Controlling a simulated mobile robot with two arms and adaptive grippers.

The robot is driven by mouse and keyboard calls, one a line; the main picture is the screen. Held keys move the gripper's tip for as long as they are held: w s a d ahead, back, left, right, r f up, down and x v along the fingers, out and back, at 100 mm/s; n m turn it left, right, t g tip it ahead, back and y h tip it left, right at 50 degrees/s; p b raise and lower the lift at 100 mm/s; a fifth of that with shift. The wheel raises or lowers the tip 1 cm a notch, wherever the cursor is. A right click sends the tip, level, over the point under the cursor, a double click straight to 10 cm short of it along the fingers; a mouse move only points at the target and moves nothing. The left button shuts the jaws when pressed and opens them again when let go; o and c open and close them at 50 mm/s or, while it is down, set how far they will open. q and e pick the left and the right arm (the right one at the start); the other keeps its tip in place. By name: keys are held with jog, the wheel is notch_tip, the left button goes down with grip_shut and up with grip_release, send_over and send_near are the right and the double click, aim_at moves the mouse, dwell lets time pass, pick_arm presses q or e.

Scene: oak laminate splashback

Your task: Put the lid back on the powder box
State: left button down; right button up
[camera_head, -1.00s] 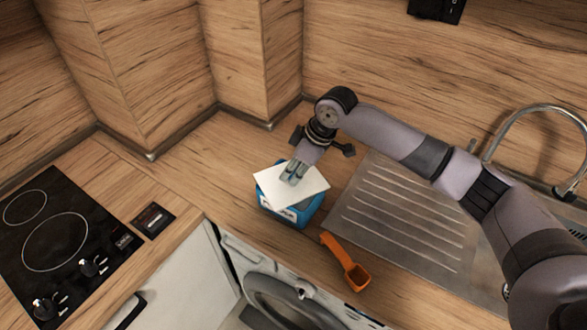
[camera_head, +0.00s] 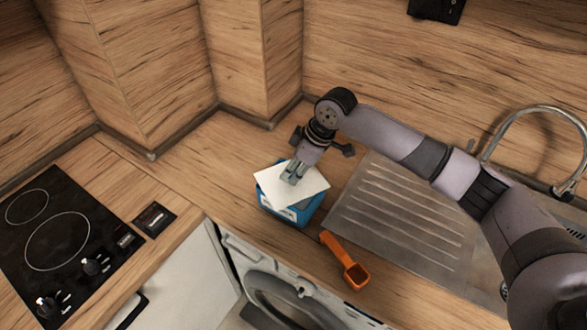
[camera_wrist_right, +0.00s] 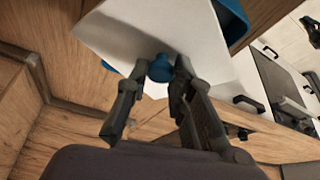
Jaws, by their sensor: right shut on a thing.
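The blue powder box (camera_head: 291,214) stands on the counter left of the sink's drainboard. The white lid (camera_head: 312,185) is over the box top, turned relative to the box so its corners overhang. I cannot tell whether it touches the rim. My right gripper (camera_head: 293,173) points down at the lid's middle. In the right wrist view, its fingers (camera_wrist_right: 155,80) are shut on the lid's round blue knob (camera_wrist_right: 160,68). Part of the blue box (camera_wrist_right: 233,14) shows past the lid's edge there. My left gripper is not in view.
An orange scoop (camera_head: 346,262) lies on the counter in front of the box, near the front edge. The metal drainboard (camera_head: 400,215) is to the right. A black hob (camera_head: 58,245) is at the left. Bare counter (camera_head: 215,165) lies left of the box.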

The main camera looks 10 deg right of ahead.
jog(key=shift+f+p, duration=0.15)
jog(key=shift+p, duration=1.05)
dwell(1.2)
dwell(0.4)
jog(key=o, duration=1)
jog(key=shift+o, duration=0.4)
jog(key=o, duration=0.4)
notch_tip(320, 180, up, 5)
jog(key=p, duration=0.5)
jog(key=shift+f, duration=0.15)
jog(key=shift+r+p, duration=0.45)
jog(key=shift+r, duration=0.7)
